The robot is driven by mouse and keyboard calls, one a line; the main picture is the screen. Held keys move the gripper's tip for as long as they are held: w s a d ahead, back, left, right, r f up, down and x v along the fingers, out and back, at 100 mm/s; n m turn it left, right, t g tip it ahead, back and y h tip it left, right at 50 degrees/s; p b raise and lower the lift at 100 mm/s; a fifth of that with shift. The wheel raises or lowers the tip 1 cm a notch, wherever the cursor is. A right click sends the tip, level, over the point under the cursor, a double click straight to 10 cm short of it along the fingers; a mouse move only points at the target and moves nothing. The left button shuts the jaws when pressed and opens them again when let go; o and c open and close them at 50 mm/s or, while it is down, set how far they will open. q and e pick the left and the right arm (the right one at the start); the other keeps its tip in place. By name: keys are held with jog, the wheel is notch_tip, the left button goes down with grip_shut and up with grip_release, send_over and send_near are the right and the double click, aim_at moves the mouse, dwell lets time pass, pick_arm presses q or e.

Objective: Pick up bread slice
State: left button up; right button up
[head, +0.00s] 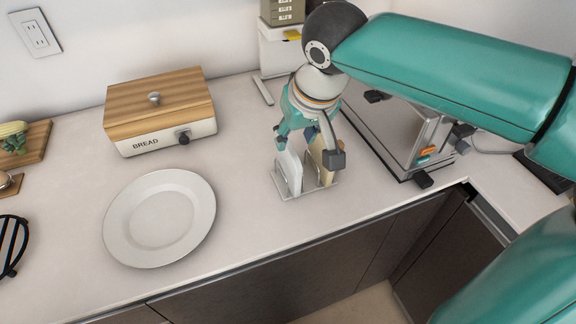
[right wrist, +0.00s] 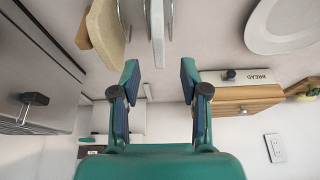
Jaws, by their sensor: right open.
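A small metal rack (head: 309,186) stands on the counter. It holds a white slab (head: 290,173) and a tan slab (head: 320,163) upright. My right gripper (head: 312,147) is just above the rack, pointing down, and its fingers partly hide the slabs. In the right wrist view my right gripper (right wrist: 160,78) is open, with a gap between its fingers. A pale speckled slab (right wrist: 106,30) with a tan edge shows at upper left there; it may be the bread slice, but I cannot be sure. Thin white-grey slabs (right wrist: 158,25) show beyond the fingertips. My left gripper is not in view.
A white plate (head: 160,218) lies left of the rack. A wood-lidded BREAD box (head: 160,113) stands behind it. A metal appliance (head: 405,140) stands right of the rack. The counter's front edge is close to the rack.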

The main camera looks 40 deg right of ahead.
aim_at(290, 148)
jog(key=shift+x, duration=3.6)
jog(key=shift+w+d+r, duration=0.1)
jog(key=shift+w+r, duration=0.05)
grip_shut()
